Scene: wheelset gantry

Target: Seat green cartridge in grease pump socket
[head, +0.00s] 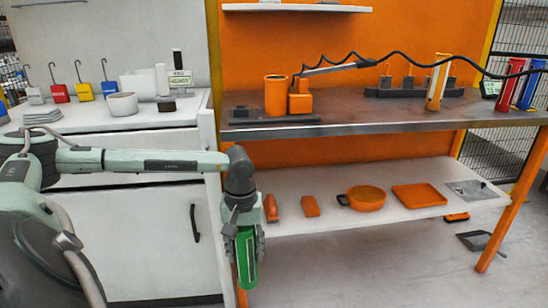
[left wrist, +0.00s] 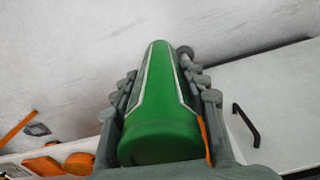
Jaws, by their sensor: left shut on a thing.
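The green cartridge (head: 246,262) hangs from my left gripper (head: 243,232), which is shut on it and points down. Cartridge and gripper are in front of the orange bench's left end, below the bench top. In the left wrist view the cartridge (left wrist: 160,115) lies lengthwise between the grey fingers (left wrist: 160,80). An orange pump-like unit (head: 277,96), a cylinder beside a block with a black hose, stands on a dark base at the left of the bench top. I cannot see into the cylinder from here. My right gripper is not in view.
The steel bench top (head: 345,126) has a dark rack (head: 412,91) and red, blue and orange-white cartridges to the right. A lower shelf (head: 345,214) holds an orange pan (head: 367,199) and tray (head: 419,196). A white cabinet (head: 150,240) stands left.

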